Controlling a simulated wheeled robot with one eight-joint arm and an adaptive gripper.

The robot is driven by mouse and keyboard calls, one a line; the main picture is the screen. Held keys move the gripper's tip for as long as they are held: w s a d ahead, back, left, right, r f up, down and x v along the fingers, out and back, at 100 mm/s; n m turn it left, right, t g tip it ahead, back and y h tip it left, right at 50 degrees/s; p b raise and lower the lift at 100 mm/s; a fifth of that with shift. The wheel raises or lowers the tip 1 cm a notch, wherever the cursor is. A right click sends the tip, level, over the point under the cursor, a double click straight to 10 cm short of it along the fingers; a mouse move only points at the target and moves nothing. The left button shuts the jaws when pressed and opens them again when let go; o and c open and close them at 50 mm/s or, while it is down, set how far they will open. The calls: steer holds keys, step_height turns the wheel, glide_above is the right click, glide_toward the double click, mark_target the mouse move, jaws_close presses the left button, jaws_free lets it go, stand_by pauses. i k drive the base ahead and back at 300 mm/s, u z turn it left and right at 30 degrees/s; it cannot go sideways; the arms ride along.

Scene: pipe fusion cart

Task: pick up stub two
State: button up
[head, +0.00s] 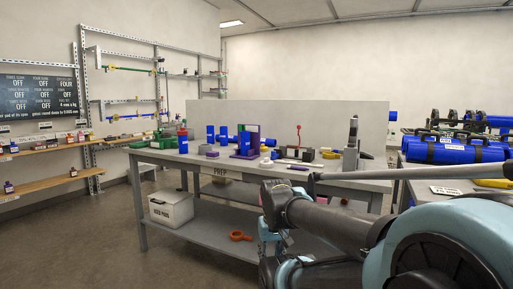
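Another blue piece (244,144) stands by a purple and green holder. No readable label shows which of them is stub two. My arm reaches in from the lower right, in front of the table, apart from the blue pieces. I cannot make out my gripper's fingers.
A white bin (171,208) and an orange ring (240,236) are on the table's lower shelf. A tall grey tool (352,146) stands at the table's right. Floor at left is clear.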

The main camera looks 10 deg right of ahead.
mark_target(245, 136)
steer(key=z, duration=0.05)
steer(key=i, duration=1)
